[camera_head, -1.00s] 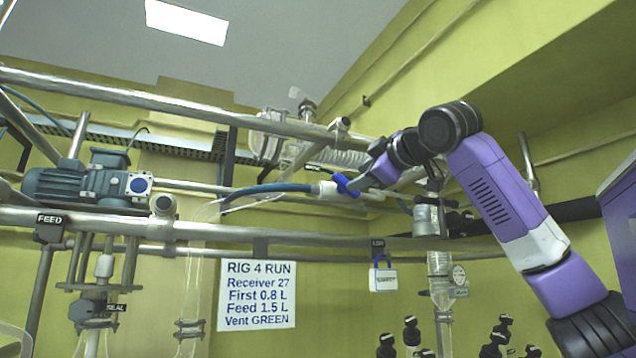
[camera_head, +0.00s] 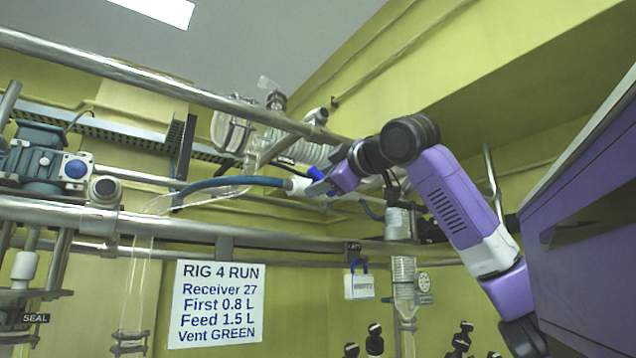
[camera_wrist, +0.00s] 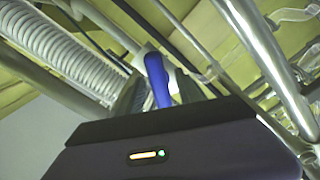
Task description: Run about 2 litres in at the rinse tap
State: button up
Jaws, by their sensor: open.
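A valve with a white body (camera_head: 297,186) and a blue lever (camera_head: 316,173) sits at the right end of a blue hose (camera_head: 235,182) in the head view. No name that marks it as the rinse tap is readable. My gripper (camera_head: 322,184) is at the blue lever. In the wrist view the blue lever (camera_wrist: 156,80) stands between the two dark fingers of my gripper (camera_wrist: 158,92), which are apart. I cannot tell whether either finger touches it. No water flow or litre reading is legible.
Steel rails (camera_head: 170,85) run above and below the valve. A ribbed glass coil (camera_head: 305,152) is just behind it. A sign (camera_head: 216,303) reads "First 0.8 L, Feed 1.5 L".

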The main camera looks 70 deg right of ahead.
jog(key=shift+c, duration=0.4)
grip_shut()
jog(key=shift+m, duration=0.3)
jog(key=m+b, duration=0.1)
jog(key=m, duration=0.3)
jog(key=shift+w+f, duration=0.1)
jog(key=m+b, duration=0.1)
jog(key=m, duration=0.5)
jog(key=shift+d, duration=0.15)
jog(key=shift+m, duration=0.3)
jog(key=shift+o, duration=0.4)
grip_release()
